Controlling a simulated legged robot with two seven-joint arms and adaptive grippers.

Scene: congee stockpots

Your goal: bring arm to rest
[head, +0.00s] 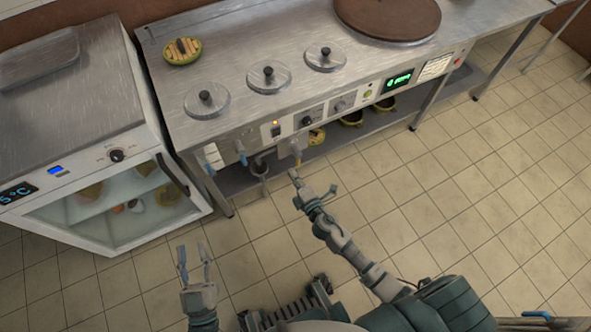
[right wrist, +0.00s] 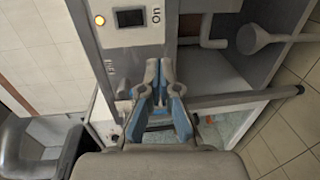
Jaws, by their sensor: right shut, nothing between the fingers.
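My right gripper (head: 295,177) is out in front of the steel counter's control panel, above the floor. Its fingers are together with nothing between them. In the right wrist view my right gripper (right wrist: 158,72) shows its closed grey fingers with blue pads in front of the counter's front panel (right wrist: 132,50). I cannot tell whether the fingertips touch anything. My left gripper (head: 192,250) is low at the bottom left, over the tiled floor. Its two fingers are spread apart and empty.
The steel counter (head: 240,50) holds several things: three round lids with black knobs (head: 268,76), a brown round plate (head: 388,16) and a yellow-green dish (head: 182,50). A glass-door fridge (head: 110,205) stands at the left. The tiled floor (head: 450,190) at right is clear.

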